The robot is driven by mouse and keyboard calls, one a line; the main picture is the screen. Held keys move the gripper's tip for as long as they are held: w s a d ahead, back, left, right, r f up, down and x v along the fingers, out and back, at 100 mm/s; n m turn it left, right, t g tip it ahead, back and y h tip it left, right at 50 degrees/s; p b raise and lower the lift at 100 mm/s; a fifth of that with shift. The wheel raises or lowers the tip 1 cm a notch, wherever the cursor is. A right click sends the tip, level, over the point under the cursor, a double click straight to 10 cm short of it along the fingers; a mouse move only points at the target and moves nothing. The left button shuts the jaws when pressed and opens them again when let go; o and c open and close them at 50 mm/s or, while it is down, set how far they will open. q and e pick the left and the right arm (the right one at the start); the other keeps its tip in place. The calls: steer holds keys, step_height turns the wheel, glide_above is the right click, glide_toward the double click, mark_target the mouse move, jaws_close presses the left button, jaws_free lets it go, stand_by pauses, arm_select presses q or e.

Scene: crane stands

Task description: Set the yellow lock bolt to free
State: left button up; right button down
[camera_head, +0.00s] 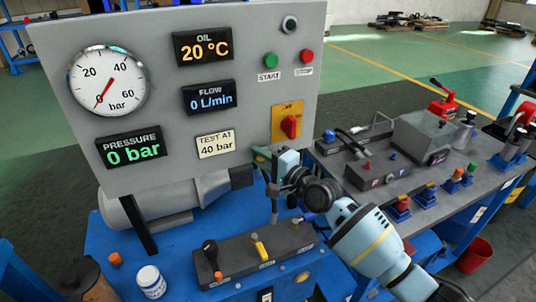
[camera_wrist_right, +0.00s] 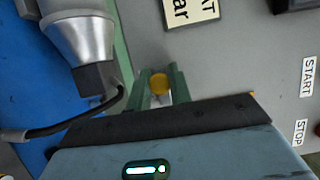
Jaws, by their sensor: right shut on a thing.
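The yellow lock bolt shows in the right wrist view as a round yellow knob (camera_wrist_right: 159,84) between the two green fingertips of my right gripper (camera_wrist_right: 161,89). The fingers are shut on it. In the head view my right gripper (camera_head: 262,158) reaches left to the lower edge of the grey panel, and only a small bit of yellow shows at its fingertips. The bolt's body and its setting are mostly hidden by the fingers. My left gripper is in neither view.
The grey gauge panel (camera_head: 232,105) stands behind, with a red rotary switch (camera_head: 290,126) on a yellow plate close above my gripper. A valve block (camera_head: 240,262) with black, orange and yellow handles lies below. A grey motor (camera_head: 160,207) is at the left.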

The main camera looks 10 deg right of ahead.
steer(key=shift+s+a, duration=0.1)
steer(key=shift+a, duration=0.4)
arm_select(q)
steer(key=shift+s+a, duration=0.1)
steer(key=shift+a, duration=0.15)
arm_select(e)
steer(key=shift+d, duration=0.1)
steer(key=c, duration=1.4)
jaws_free()
steer(key=shift+o, duration=0.2)
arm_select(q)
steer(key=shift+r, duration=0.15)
arm_select(e)
steer(key=shift+d, duration=0.1)
steer(key=shift+s+d, duration=0.15)
steer(key=shift+s, duration=0.15)
arm_select(q)
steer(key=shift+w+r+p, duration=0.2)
steer(key=shift+p, duration=0.1)
arm_select(e)
steer(key=v, duration=0.7)
